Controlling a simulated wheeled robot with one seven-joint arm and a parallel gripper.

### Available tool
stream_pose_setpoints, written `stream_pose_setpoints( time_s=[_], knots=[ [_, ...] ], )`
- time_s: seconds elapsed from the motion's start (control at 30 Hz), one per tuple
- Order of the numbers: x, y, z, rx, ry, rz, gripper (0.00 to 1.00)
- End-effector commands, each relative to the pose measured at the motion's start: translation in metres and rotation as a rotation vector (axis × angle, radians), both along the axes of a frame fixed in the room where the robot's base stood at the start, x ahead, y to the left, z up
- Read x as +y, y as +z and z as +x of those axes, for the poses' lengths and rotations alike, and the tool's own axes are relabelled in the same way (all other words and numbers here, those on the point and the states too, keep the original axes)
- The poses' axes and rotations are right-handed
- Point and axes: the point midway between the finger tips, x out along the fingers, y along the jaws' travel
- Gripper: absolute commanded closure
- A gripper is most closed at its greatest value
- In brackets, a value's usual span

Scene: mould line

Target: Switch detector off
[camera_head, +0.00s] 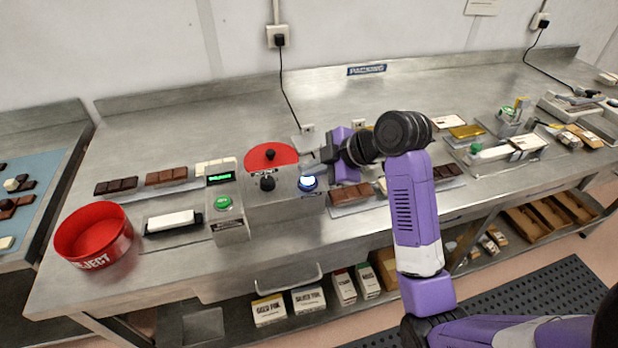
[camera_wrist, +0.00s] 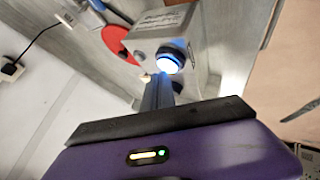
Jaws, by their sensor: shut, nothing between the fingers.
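The detector is a grey metal box (camera_head: 287,205) on the steel bench, with a red rounded panel (camera_head: 270,157) behind it. On it are a black knob (camera_head: 267,183) and a blue-lit round button (camera_head: 308,183). The button glows bright blue-white in the wrist view (camera_wrist: 170,58). My gripper (camera_head: 316,160) is shut and empty, just behind and above the button at the box's right end. In the wrist view its fingers (camera_wrist: 158,88) point toward the button; whether they touch it I cannot tell.
Left of the box are a small green display (camera_head: 220,177), a green button (camera_head: 223,202) and a white bar on a plate (camera_head: 172,222). A red reject bin (camera_head: 93,236) stands at the left edge. Chocolate bars (camera_head: 166,176) lie behind. The back of the bench is mostly clear.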

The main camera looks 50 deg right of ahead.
Motion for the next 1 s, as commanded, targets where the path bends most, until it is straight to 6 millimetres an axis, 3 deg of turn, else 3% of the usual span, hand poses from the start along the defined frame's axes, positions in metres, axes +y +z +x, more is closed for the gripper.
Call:
stream_pose_setpoints(
  time_s=[1.0],
  knots=[
    [0.0,-0.0092,0.0,0.001,0.001,0.0,1.0]
  ],
)
